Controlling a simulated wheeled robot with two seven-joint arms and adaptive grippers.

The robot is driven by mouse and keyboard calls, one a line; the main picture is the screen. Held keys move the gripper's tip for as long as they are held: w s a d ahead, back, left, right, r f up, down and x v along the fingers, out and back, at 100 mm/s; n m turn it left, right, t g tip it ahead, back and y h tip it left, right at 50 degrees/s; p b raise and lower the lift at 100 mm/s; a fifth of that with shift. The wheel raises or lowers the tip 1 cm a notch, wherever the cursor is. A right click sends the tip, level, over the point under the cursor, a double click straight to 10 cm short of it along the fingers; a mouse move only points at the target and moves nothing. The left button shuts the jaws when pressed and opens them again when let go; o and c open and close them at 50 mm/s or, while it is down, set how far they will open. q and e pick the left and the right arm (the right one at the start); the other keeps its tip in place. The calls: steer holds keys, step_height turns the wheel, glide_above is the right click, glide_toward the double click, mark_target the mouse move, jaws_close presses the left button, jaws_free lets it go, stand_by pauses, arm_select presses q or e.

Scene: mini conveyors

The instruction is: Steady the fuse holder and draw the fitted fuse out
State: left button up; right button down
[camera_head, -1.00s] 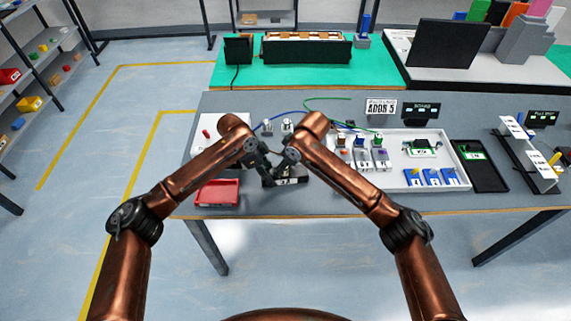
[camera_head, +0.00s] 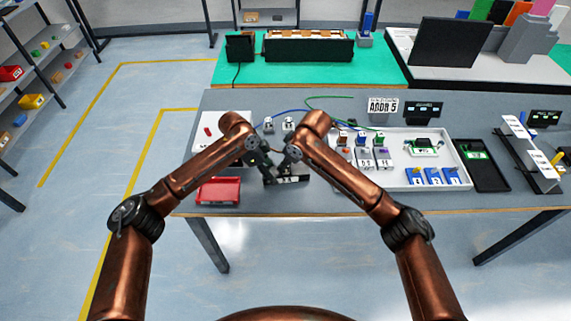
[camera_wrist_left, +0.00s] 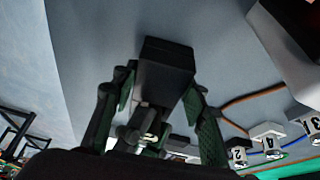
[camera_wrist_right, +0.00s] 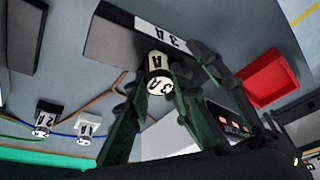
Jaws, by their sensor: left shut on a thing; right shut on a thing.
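The fuse holder (camera_head: 291,181) is a dark block with a white label strip, low on the grey table in the head view. It also shows in the left wrist view (camera_wrist_left: 168,62), between my left fingers, and in the right wrist view (camera_wrist_right: 115,38) with "3A" on its strip. My left gripper (camera_head: 267,174) is shut on it. The fuse (camera_wrist_right: 159,74), a pale cylinder marked "3A", stands against the holder in the right wrist view. My right gripper (camera_wrist_right: 152,100) is shut on it. Whether the fuse is still seated is unclear.
A red tray (camera_head: 218,190) stands just left of the holder. Behind are white fuse-like pieces (camera_wrist_right: 45,118) and blue, green and orange wires. A white tray (camera_head: 402,188) with modules lies to the right. The table's front edge is close.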

arm_select(q)
steer(key=shift+s+a+f, duration=0.1)
steer(key=shift+s+f, duration=0.1)
steer(key=shift+f, duration=0.25)
arm_select(e)
steer(key=shift+r, duration=2.65)
arm_select(q)
steer(key=o, duration=1.1)
steer(key=shift+c, duration=0.2)
steer(key=o, duration=0.4)
steer(key=shift+w+r, duration=0.2)
steer(key=shift+r, duration=0.15)
